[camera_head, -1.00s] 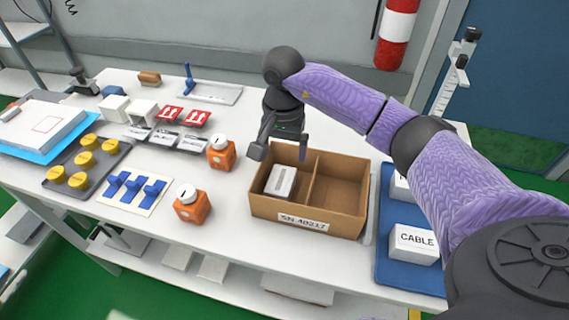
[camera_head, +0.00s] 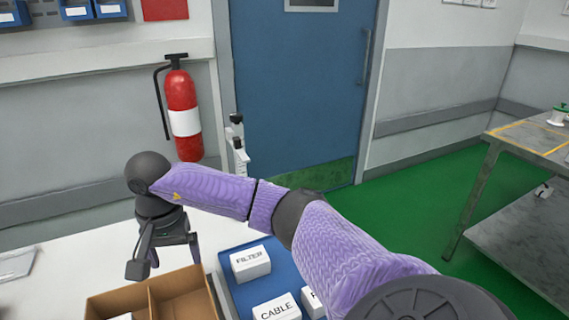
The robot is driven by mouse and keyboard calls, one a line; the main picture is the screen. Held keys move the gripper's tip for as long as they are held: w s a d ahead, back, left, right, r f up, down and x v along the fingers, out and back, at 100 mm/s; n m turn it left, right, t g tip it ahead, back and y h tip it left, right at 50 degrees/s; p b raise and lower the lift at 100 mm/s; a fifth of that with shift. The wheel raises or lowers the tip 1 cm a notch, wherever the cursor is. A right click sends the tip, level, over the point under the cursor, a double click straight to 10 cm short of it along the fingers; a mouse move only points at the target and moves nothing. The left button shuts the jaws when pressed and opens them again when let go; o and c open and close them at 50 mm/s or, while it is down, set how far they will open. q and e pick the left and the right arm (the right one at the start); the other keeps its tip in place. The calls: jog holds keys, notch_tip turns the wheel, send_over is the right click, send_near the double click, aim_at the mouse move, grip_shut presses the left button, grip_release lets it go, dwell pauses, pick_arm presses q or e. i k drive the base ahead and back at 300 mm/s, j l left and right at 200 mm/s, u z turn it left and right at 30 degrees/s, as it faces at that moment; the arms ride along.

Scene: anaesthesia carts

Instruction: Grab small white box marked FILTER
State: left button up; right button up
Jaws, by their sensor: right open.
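The small white box marked FILTER (camera_head: 250,263) sits upright on a blue tray (camera_head: 236,298), towards its far left part. My right gripper (camera_head: 168,262) is open and empty. It hangs above the far edge of the cardboard box, to the left of the FILTER box and apart from it. My left gripper is out of view.
A white box marked CABLE (camera_head: 277,308) and another white box (camera_head: 313,301), partly hidden by my right arm, share the tray. A divided cardboard box (camera_head: 118,300) stands left of the tray. A fire extinguisher (camera_head: 184,112) hangs on the wall behind.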

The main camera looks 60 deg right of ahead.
aim_at(254, 262)
jog(key=z, duration=1.6)
